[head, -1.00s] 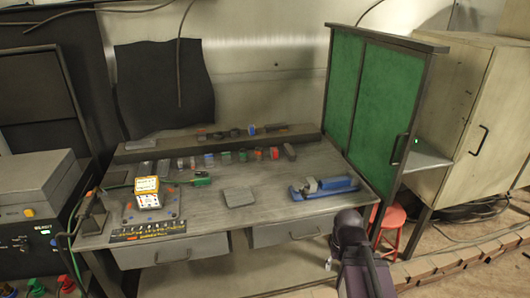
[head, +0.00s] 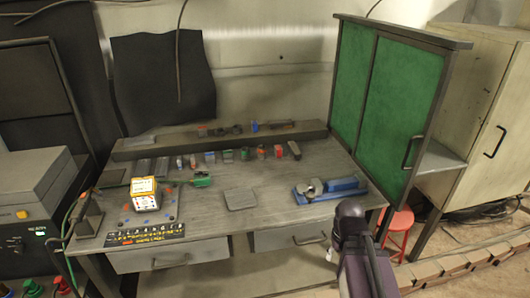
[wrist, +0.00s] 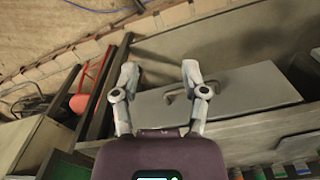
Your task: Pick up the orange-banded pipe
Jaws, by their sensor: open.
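I cannot make out an orange-banded pipe for certain in either view. Several small coloured pieces (head: 228,156) stand in a row on the workbench (head: 270,195), and a few dark items (head: 283,124) lie on its raised back shelf, too small to tell apart. My gripper (wrist: 159,75) shows in the wrist view with its two pale fingers spread apart and nothing between them. Behind the fingers is a grey drawer front with a handle (wrist: 180,92). In the head view my arm is at the bench's front right, and the fingers are mostly hidden.
A blue tool with a grey part (head: 330,190) lies on the bench's right. A yellow-and-white box (head: 143,188) stands at its left. A green-panelled cabinet (head: 402,100) borders the right side, with a red stool (head: 401,222) below. The bench's front middle is mostly clear.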

